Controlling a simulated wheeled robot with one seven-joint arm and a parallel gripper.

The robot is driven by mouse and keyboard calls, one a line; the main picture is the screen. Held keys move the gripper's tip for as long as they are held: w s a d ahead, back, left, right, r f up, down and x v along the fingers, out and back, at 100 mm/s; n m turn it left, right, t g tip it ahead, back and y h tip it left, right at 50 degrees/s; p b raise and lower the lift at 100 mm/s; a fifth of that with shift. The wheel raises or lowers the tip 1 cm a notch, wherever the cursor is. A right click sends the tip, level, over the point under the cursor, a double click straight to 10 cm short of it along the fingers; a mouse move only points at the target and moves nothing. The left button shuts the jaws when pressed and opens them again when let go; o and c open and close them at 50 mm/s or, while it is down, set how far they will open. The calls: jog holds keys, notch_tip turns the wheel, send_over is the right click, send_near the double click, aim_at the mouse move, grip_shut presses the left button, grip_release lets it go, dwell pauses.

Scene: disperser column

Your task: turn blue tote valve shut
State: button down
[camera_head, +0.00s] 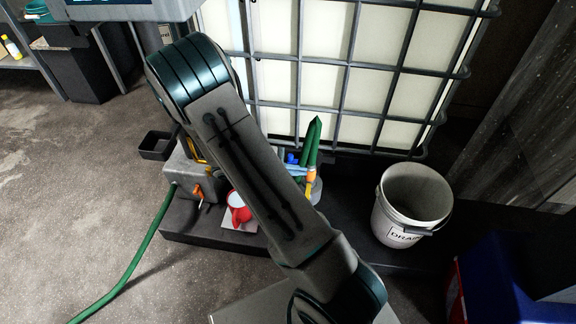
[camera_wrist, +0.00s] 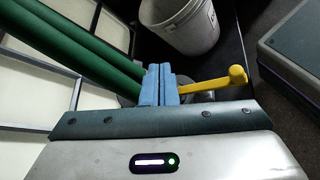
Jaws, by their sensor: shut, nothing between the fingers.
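My gripper (camera_wrist: 159,70) has light blue fingers, shut with nothing between them. In the head view its fingers (camera_head: 297,171) show just right of my arm, in front of the caged white tote (camera_head: 340,90). A yellow lever (camera_wrist: 215,84) with a rounded end sticks out to the right of the fingers in the wrist view. Its inner end is hidden behind them, so I cannot tell whether they touch. The lever also shows in the head view (camera_head: 309,189), below an orange piece. A small blue part (camera_head: 291,158), possibly the valve, is partly hidden by my arm.
Two green pipes (camera_wrist: 75,48) rise beside the fingers. A white drain bucket (camera_head: 412,205) stands right on the dark platform. A red jug (camera_head: 239,208), a grey box with an orange handle (camera_head: 198,195) and a green hose (camera_head: 140,255) are left of my arm. A blue bin (camera_head: 500,285) is lower right.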

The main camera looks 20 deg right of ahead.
jog(key=w+f+n+t+h, duration=0.4)
jog(key=w+f+n+t, duration=0.3)
jog(key=f+n+t, duration=0.4)
jog(key=n+t+y, duration=0.6)
jog(key=n, duration=0.3)
send_near(290, 159)
jog(key=b+x, duration=0.5)
jog(key=x, duration=0.1)
jog(key=shift+f, duration=0.2)
jog(key=shift+w+d+r+b, duration=0.1)
jog(key=shift+w+d+b, duration=0.2)
jog(key=shift+w, duration=0.1)
